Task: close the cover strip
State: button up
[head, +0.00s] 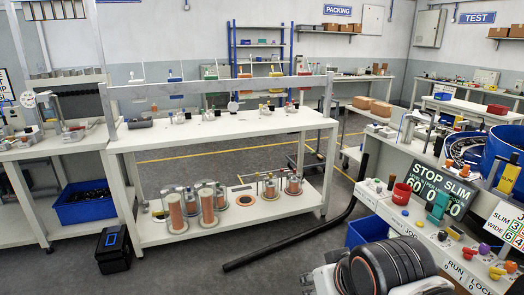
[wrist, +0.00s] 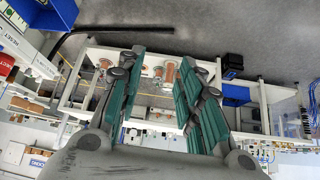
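I cannot pick out the cover strip for certain in either view. A control bench (head: 440,225) stands at the right of the head view, with a blue bowl (head: 505,150), coloured knobs and a sign reading STOP SLIM (head: 440,172). My gripper (wrist: 161,75) shows in the wrist view with its two teal-padded fingers spread apart. It is open, with nothing held between the fingers. Beyond it the wrist view shows the white workbench (wrist: 150,102), tilted and upside down. My dark arm covers part of the control bench's front in the head view.
A white two-level workbench (head: 225,128) fills the middle, with copper-coloured spools (head: 207,205) on its lower shelf. A black bent tube (head: 300,243) runs near the floor. A black case (head: 113,250) and a blue bin (head: 85,203) stand at left. Grey floor is open in front.

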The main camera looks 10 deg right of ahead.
aim_at(427, 116)
jog(key=i+l+z, duration=0.1)
jog(key=i+z, duration=0.7)
jog(key=i+j+z, duration=0.25)
jog(key=i+z, duration=0.15)
jog(key=i+j+z, duration=0.4)
jog(key=i+l, duration=0.1)
